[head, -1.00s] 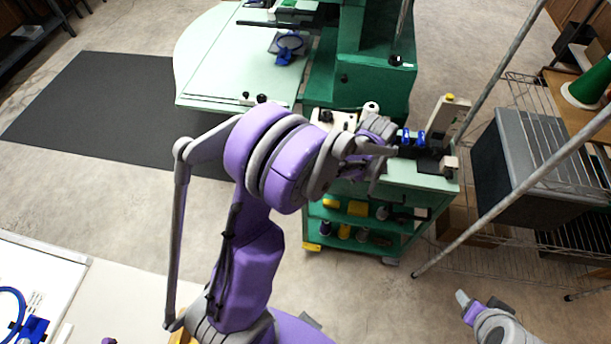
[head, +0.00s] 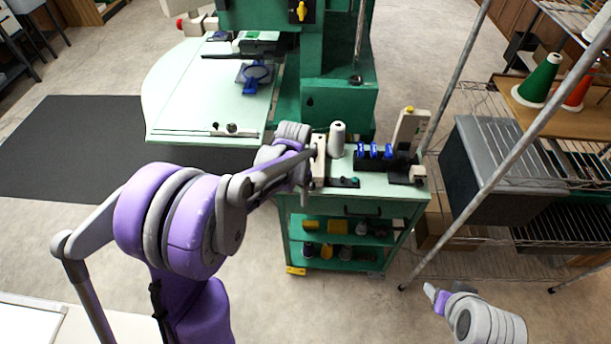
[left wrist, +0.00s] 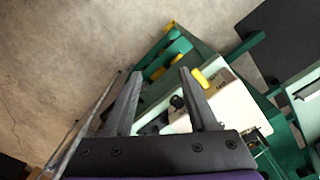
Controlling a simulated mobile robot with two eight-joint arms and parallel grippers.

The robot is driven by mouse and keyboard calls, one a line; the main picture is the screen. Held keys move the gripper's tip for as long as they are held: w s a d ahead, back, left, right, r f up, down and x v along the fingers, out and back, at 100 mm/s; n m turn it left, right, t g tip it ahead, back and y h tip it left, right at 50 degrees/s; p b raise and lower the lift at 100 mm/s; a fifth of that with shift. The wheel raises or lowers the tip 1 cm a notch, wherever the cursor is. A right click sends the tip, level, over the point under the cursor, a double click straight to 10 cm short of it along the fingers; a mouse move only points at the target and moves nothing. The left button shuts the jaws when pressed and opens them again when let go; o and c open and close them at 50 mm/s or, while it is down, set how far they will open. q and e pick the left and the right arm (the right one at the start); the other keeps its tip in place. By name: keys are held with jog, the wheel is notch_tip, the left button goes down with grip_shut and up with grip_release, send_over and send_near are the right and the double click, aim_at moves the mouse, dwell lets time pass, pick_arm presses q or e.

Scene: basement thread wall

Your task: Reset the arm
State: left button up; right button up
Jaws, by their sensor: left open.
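My left arm comes in from the left in the head view, its wrist at the left edge of the green cart (head: 345,215). My left gripper (left wrist: 160,74) shows in the left wrist view with its two dark fingers apart and nothing between them. Beyond the fingers is a cream block with a yellow knob (left wrist: 201,78). In the head view the wrist links hide most of the fingers. Part of my right arm shows at the lower right; whether its jaws are open cannot be told.
On the cart top stand a white spool (head: 337,139) and a black rack with blue pieces (head: 374,151). A pale green machine table (head: 190,105) lies behind, left. A wire shelf with a grey bin (head: 505,165) and a slanted pole stand right. Floor between is open.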

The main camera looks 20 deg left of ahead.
pick_arm(q)
jog(key=s+d+r+n+t, duration=0.2)
jog(key=s+r+t, duration=0.1)
jog(key=s, duration=0.5)
jog(key=s+d+r+n+t, duration=0.2)
jog(key=s+r, duration=0.3)
jog(key=s, duration=0.4)
jog(key=shift+s+d+r+t, duration=0.2)
jog(key=shift+r+t, duration=0.15)
jog(key=shift+t, duration=0.15)
jog(key=shift+c, duration=0.3)
dwell(0.4)
